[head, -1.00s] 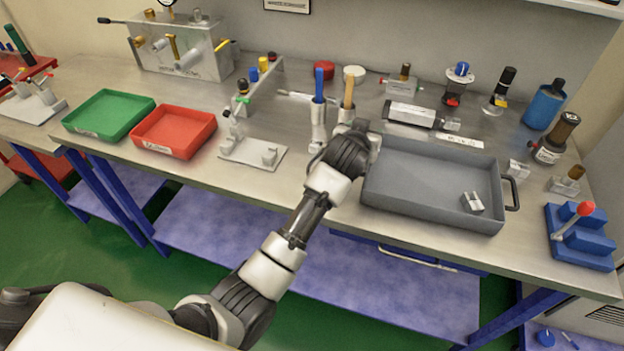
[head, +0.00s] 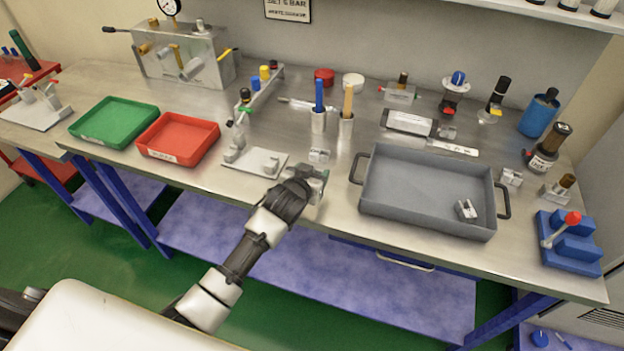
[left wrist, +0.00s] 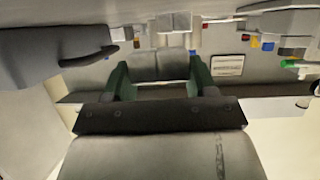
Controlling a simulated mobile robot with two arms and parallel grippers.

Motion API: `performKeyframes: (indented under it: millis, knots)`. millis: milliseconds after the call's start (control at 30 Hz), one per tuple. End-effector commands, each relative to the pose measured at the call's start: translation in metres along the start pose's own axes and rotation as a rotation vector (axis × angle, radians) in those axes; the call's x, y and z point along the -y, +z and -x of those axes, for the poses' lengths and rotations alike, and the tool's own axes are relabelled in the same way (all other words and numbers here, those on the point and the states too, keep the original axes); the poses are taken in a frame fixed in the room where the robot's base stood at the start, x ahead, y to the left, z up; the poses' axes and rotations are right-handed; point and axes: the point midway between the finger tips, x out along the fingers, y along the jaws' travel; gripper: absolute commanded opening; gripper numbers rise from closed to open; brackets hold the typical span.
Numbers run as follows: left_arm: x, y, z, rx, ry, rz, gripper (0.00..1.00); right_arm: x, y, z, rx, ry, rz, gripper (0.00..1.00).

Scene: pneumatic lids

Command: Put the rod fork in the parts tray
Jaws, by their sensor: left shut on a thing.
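My left gripper (head: 316,178) is shut, low at the table's front edge, left of the parts tray and outside it. In the left wrist view a grey block split in two, which looks like the rod fork (left wrist: 158,66), sits between the green fingers. In the head view the gripper mostly hides it. The grey parts tray (head: 400,216) has a handle at each end. A similar small silver fork-like part (head: 466,210) lies inside it near the right end. My right gripper does not show.
A small silver block (head: 319,156) stands behind my gripper, before two cups (head: 346,130) holding handles. Another silver part (head: 511,178) is right of the tray. A red tray (head: 180,158) and a green tray (head: 92,140) are left. Most of the parts tray's floor is bare.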

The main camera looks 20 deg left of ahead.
Motion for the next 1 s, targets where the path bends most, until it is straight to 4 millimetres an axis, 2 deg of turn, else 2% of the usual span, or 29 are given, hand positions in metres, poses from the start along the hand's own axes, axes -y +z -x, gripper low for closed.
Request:
performKeyframes:
  millis: [100,233,667,700,800,833,1000]
  knots:
    - [0.0,0.018,-0.006,0.007,0.0,0.0,0.32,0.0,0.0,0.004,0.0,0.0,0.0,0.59]
    - [-0.001,0.027,-0.011,0.004,0.0,0.001,0.32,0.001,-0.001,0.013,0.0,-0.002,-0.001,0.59]
    - [0.0,0.035,-0.014,0.002,0.0,0.0,0.32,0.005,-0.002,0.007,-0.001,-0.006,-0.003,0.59]
    - [0.0,0.034,-0.013,0.002,0.0,-0.001,0.63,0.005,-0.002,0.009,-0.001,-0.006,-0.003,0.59]
    - [0.0,0.033,-0.013,0.003,0.0,-0.001,0.78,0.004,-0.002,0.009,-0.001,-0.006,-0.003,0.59]
    - [0.0,0.033,-0.013,0.003,0.0,-0.001,0.83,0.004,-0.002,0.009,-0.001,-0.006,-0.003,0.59]
    - [0.0,0.033,-0.013,0.003,0.0,-0.001,0.83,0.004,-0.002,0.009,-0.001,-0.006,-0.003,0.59]
